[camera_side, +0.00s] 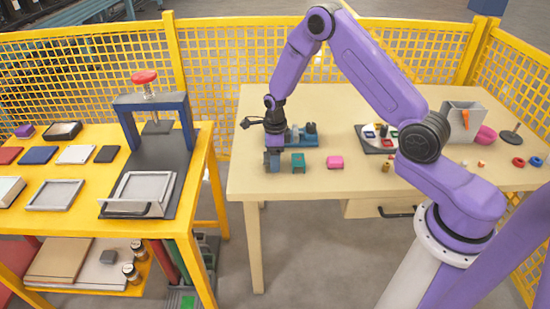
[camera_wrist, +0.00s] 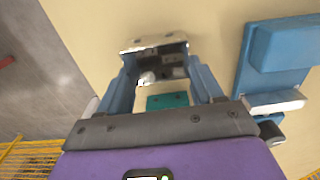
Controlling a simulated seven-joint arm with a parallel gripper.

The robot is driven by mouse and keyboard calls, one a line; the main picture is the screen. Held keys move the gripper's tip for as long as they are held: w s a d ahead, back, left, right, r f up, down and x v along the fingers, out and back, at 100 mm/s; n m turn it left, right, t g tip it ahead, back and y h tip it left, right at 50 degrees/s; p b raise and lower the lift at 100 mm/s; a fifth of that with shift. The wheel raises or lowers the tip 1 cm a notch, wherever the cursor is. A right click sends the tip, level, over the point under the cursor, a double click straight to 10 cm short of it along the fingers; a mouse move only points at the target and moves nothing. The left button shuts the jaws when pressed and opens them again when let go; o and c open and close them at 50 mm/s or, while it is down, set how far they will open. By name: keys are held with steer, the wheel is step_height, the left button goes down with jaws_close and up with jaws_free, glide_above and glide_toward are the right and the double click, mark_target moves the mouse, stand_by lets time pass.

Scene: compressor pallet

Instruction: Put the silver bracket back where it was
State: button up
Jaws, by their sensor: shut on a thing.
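My gripper (camera_side: 272,160) points down near the front left corner of the beige table. The silver bracket (camera_wrist: 155,44), a small metallic piece with a bright top edge, sits between the finger ends in the wrist view, and my gripper (camera_wrist: 161,68) is shut on it. In the side view the fingers largely hide the bracket, and I cannot tell whether it touches the table. A teal bracket (camera_side: 298,163) stands just right of my gripper, and it also shows between the fingers in the wrist view (camera_wrist: 167,100). A pink bracket (camera_side: 335,162) lies farther right.
A blue fixture (camera_side: 302,135) stands just behind my gripper and also shows at right in the wrist view (camera_wrist: 285,45). A tray with coloured parts (camera_side: 377,149) and a grey bin (camera_side: 460,122) stand farther right. The beige table's (camera_side: 250,180) left edge is close.

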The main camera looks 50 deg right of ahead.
steer(key=shift+f, duration=0.25)
steer(key=shift+f, duration=0.15)
steer(key=o, duration=1.1)
step_height(320, 180, up, 12)
steer(key=shift+r, duration=0.15)
